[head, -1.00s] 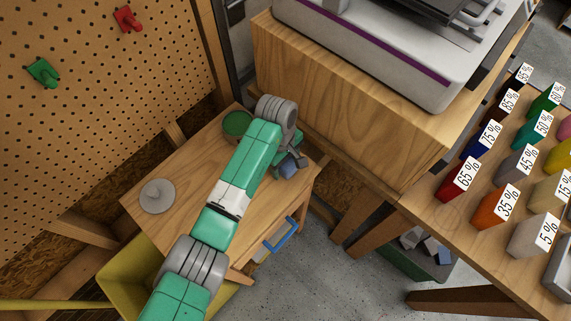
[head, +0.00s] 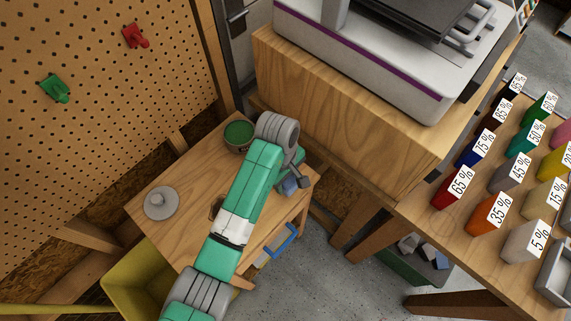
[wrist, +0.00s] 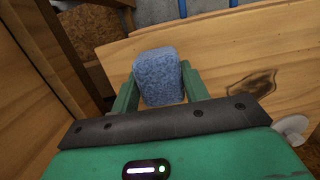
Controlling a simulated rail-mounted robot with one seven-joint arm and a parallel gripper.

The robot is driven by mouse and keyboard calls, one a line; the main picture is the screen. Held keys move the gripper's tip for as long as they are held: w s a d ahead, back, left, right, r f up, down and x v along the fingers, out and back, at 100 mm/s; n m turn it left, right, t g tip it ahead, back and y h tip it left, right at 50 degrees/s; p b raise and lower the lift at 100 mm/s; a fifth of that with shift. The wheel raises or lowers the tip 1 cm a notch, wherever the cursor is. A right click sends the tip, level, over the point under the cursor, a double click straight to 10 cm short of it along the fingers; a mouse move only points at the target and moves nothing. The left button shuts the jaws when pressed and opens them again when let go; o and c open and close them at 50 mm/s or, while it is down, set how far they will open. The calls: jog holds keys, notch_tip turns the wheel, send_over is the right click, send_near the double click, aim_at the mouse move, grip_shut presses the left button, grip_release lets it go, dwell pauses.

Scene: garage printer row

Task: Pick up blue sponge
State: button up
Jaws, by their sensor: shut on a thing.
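The blue sponge (wrist: 158,77) is a rounded, speckled block between my gripper's two green fingers in the wrist view. My gripper (wrist: 160,84) is shut on it. In the head view the sponge (head: 290,186) shows only in part, beside the end of my arm, above the right part of the small wooden table (head: 185,215). My arm hides much of the gripper there. I cannot tell how far the sponge is above the tabletop.
A green round container (head: 239,134) stands at the table's back corner, and a grey round lid-like object (head: 161,203) lies at its left. A wooden cabinet (head: 340,110) with a printer stands close behind. A blue handle (head: 281,242) is at the table's front, and a yellow bin (head: 135,285) is below.

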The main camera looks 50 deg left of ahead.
jog(key=s+d+r+p, duration=0.1)
jog(key=s+d+p, duration=0.1)
jog(key=s+d, duration=0.5)
jog(key=shift+s+d, duration=0.35)
jog(key=shift+d, duration=0.6)
jog(key=shift+r, duration=0.1)
